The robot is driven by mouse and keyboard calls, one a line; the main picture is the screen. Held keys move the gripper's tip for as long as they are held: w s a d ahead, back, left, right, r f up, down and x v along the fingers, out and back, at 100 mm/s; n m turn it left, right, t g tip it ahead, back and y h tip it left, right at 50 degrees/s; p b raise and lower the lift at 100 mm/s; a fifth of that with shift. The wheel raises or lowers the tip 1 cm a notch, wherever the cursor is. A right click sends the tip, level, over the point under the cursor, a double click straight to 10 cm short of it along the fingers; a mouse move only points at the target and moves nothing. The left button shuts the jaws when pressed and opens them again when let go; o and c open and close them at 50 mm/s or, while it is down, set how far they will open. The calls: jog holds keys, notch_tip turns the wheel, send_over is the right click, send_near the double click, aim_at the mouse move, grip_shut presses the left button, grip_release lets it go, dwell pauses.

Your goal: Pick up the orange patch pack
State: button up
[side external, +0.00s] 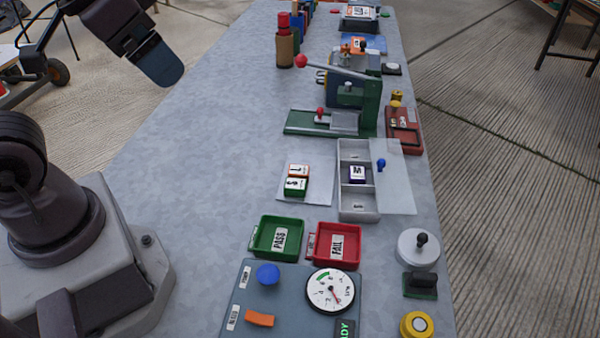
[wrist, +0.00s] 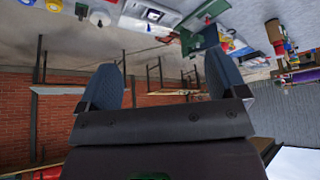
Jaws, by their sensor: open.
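The orange patch pack (side external: 298,171) is a small box with a white top and a black mark. It lies on a pale sheet (side external: 318,190) on the grey table, directly behind and touching or nearly touching a green pack (side external: 296,187). My gripper (side external: 163,72) is high at the upper left in the side view, well away from the packs. In the wrist view its two blue-grey fingers (wrist: 162,85) stand wide apart with nothing between them. I cannot clearly make out the orange pack in the wrist view.
A grey compartment tray (side external: 357,210) holding a purple M pack (side external: 357,174) stands right of the sheet. Green PASS (side external: 258,237) and red FAIL (side external: 337,262) bins are in front. A green lever press (side external: 367,100) stands behind. The table's left side (side external: 210,150) is clear.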

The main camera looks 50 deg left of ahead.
jog(key=shift+c, duration=1.2)
